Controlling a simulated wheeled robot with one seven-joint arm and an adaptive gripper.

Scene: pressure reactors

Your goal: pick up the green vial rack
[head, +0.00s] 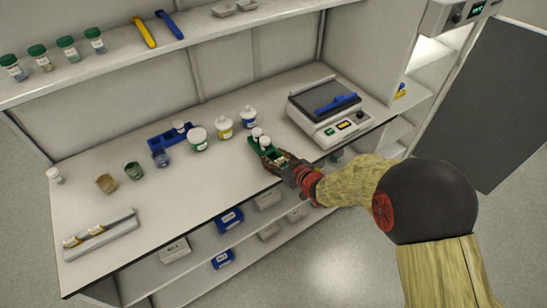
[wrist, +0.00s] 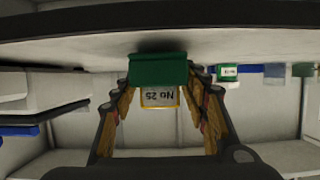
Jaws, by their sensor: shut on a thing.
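The green vial rack (head: 267,152) is near the front edge of the white bench, left of the balance, with white-capped vials in it. My gripper (head: 279,161) reaches it from the right front and is shut on it. In the wrist view, which appears upside down, the rack (wrist: 158,70) sits between the two fingers of my gripper (wrist: 160,92), with a label reading "No 25" facing the camera. A dark shadow lies where rack and bench top meet; I cannot tell whether the rack touches the bench.
A tray (head: 101,237) lies at the left front. The bench front between is clear.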

